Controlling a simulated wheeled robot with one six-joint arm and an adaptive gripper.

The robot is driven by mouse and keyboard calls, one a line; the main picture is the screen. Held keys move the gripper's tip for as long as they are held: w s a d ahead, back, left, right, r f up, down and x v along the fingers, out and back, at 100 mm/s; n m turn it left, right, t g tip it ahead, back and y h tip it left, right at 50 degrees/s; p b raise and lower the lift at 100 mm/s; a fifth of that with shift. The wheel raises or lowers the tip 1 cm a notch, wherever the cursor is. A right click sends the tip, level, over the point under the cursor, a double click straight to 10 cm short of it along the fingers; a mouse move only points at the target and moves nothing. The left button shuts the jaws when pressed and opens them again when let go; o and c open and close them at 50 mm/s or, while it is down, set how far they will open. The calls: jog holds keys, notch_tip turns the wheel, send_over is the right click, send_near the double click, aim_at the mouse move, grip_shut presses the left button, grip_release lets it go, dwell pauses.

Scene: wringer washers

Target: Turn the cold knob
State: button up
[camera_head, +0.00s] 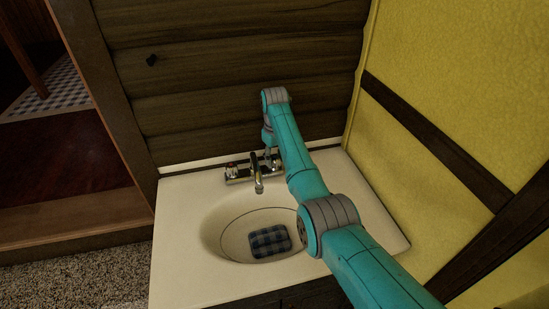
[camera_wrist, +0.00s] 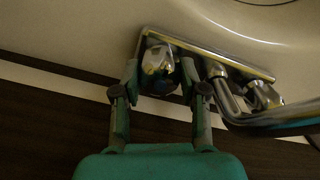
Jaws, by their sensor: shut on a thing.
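The chrome faucet (camera_head: 256,172) stands at the back of the sink, with a red-marked knob (camera_head: 231,170) on its left. The cold knob at its right end is mostly hidden behind my gripper (camera_head: 269,145) in the head view. In the wrist view the chrome cold knob (camera_wrist: 159,58) sits between the two fingers of my gripper (camera_wrist: 160,70). The fingers are shut on the knob from both sides. The faucet base plate (camera_wrist: 225,54) and the other knob (camera_wrist: 265,95) show to the right there.
The cream sink counter (camera_head: 180,250) has an oval basin with a dark plaid item (camera_head: 270,241) in it. A plank wall (camera_head: 225,60) rises right behind the faucet. A yellow panel (camera_head: 450,90) with dark beams bounds the right side.

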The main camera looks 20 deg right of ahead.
aim_at(274, 157)
jog(key=o, duration=1.1)
notch_tip(274, 157, up, 12)
dwell(0.4)
